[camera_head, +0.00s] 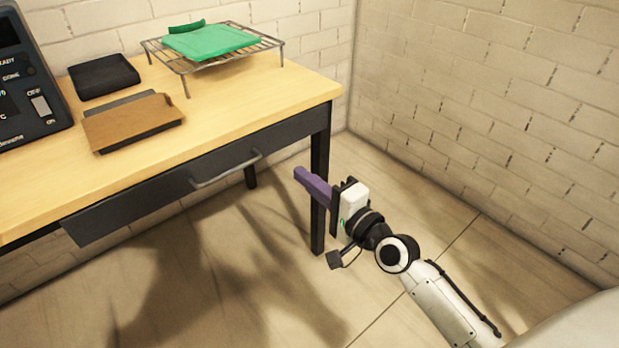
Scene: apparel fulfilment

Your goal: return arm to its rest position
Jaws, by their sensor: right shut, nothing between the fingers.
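My right arm comes in from the lower right. Its right gripper (301,175) has purple fingers, which are together with nothing between them. The gripper is in front of the table's right front leg in the picture, below the tabletop. I cannot tell the gap between it and the leg. My left gripper is not in view.
The wooden table (240,113) has a dark drawer (150,195) with a handle (226,169). On top are a wire rack (276,45) bearing a green folded cloth (212,42), a brown folder (135,122), a black box (104,76) and a dark machine (28,80). Open floor (400,190) lies right of the table, before brick walls.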

